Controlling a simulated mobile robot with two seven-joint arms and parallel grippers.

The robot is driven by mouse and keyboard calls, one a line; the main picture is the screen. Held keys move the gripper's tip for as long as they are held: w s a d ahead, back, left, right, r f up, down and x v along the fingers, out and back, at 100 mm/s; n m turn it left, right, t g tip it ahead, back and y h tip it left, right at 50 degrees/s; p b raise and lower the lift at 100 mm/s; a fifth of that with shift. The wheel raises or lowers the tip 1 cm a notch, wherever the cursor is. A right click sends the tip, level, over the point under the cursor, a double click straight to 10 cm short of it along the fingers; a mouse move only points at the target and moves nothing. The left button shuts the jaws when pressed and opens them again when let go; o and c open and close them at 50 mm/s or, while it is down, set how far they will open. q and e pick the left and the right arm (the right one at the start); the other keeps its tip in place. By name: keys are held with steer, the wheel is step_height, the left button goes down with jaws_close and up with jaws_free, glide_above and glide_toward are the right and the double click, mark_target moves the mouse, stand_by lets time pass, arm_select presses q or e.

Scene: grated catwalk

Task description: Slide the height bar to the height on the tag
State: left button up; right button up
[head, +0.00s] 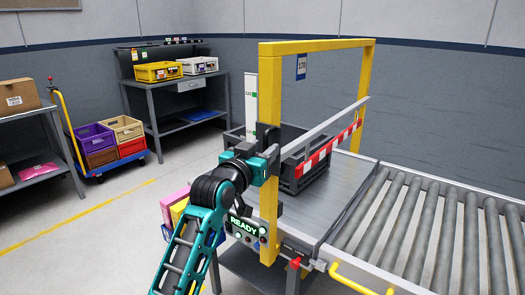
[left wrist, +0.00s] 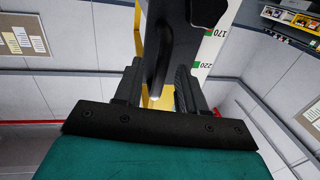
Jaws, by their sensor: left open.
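The height bar, a grey rail with a red-and-white striped strip (head: 330,145), spans the yellow gate frame (head: 318,47) above the metal table. A blue-and-white tag (head: 301,67) hangs from the frame's top; its small number looks like 170, but I cannot be sure. A white scale (head: 250,92) with green marks stands by the near post; the left wrist view shows 170 and 220 on the scale (left wrist: 205,50). My left gripper (head: 270,158) is open at the near post. In the left wrist view, a dark handle (left wrist: 157,60) lies between its fingers, contact unclear. My right gripper is not seen.
A dark crate (head: 315,176) sits under the bar on the metal table (head: 350,190). A roller conveyor (head: 430,220) extends right. A panel reading READY (head: 242,226) is below the gripper. A loaded trolley (head: 108,145) and shelves stand at the left.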

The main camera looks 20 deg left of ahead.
arm_select(q)
jaws_close()
stand_by(0.4)
stand_by(0.4)
